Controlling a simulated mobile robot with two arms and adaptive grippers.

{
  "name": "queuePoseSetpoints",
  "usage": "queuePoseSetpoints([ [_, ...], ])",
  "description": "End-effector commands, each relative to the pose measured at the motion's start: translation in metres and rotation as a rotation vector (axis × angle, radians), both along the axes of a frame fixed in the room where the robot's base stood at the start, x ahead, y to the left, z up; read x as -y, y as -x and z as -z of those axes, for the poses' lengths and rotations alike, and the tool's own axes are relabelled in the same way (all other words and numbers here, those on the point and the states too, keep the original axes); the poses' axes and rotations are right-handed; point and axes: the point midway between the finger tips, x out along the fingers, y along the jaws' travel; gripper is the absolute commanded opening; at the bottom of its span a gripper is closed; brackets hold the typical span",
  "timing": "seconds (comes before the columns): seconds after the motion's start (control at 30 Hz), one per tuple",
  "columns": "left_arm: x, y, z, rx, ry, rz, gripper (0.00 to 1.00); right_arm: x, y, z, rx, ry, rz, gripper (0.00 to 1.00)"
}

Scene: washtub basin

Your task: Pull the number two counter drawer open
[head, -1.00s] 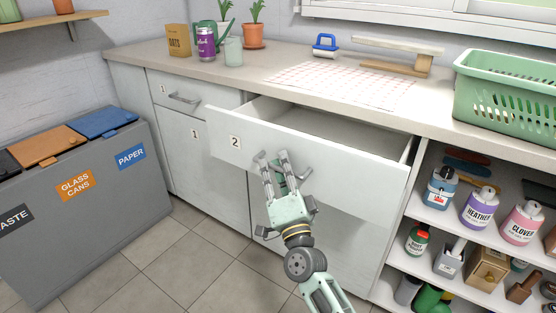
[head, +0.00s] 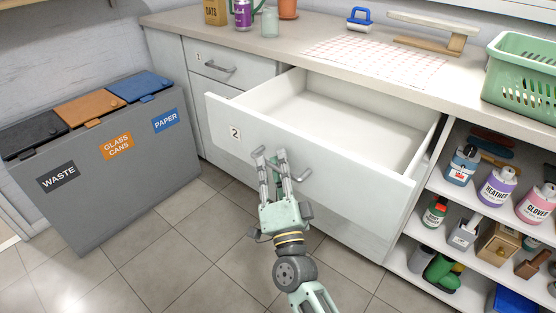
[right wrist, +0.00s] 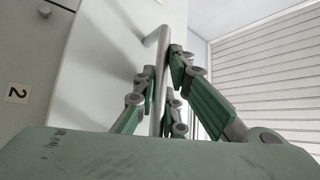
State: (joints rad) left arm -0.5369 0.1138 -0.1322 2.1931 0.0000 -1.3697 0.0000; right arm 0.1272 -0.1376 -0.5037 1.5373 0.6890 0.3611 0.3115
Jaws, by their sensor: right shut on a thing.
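The number two counter drawer (head: 320,165) stands well out from the counter, and its empty white inside shows in the head view. My right gripper (head: 270,160) is at the drawer front, shut on the drawer's bar handle. In the right wrist view the grey handle (right wrist: 155,110) runs between the green fingers (right wrist: 165,95). Part of the handle is hidden by the fingers. My left gripper is not in view.
Drawer one (head: 225,65) is closed at the left. Grey recycling bins (head: 120,160) stand on the left, with clear tiled floor (head: 180,240) before the counter. Open shelves (head: 470,225) with bottles are on the right. A green basket (head: 525,75) sits on the counter.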

Motion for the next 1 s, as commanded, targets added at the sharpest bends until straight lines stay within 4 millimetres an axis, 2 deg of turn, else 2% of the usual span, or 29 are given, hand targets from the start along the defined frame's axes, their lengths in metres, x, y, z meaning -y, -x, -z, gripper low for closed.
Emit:
queuePoseSetpoints([
  [0.27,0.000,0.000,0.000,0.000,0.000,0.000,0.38,0.002,0.000,0.003,-0.002,0.003,0.004,0.00],
  [0.3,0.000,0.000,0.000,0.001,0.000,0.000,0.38,0.002,0.000,0.003,-0.003,0.003,0.004,0.13],
  [0.37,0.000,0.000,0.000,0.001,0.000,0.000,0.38,0.001,0.000,0.003,-0.003,0.002,0.004,0.18],
  [0.7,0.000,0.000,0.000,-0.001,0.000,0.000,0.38,0.001,0.002,0.002,-0.002,0.000,0.002,0.18],
  [0.87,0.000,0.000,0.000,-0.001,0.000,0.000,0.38,0.005,0.018,0.010,-0.005,0.001,0.001,0.18],
  [1.0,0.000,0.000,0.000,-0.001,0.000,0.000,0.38,0.012,0.044,0.022,-0.006,0.002,0.001,0.18],
])
